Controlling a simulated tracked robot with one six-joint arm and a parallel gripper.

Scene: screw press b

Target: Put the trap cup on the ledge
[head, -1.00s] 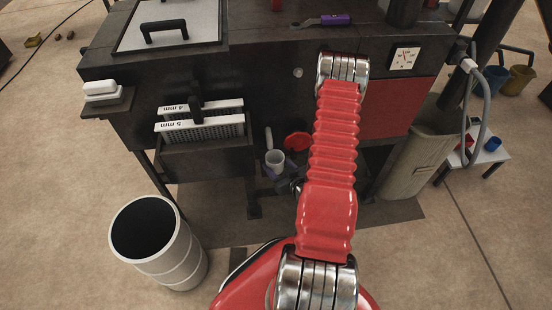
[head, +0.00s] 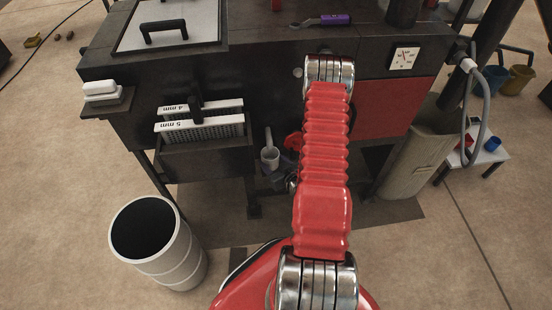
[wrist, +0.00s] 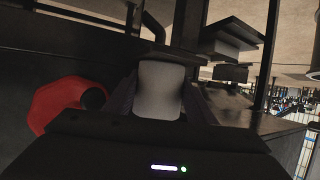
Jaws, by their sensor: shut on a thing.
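The trap cup (wrist: 160,84) is pale grey and stands about upright between the two dark fingers of my gripper (wrist: 160,100) in the wrist view. My gripper is shut on it. In the head view the cup (head: 270,159) shows small, in front of the dark underside of the press, left of my red arm. The gripper (head: 279,180) there is small and partly hidden by the arm. A dark shelf (head: 124,107) with white blocks on it juts from the press's left side; I cannot tell whether it is the ledge.
A red round part (wrist: 62,103) is left of the cup in the wrist view. Sieve racks (head: 203,126) hang on the press front, left of and above the cup. A white drum (head: 165,245) stands on the floor at the left. Open floor lies around it.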

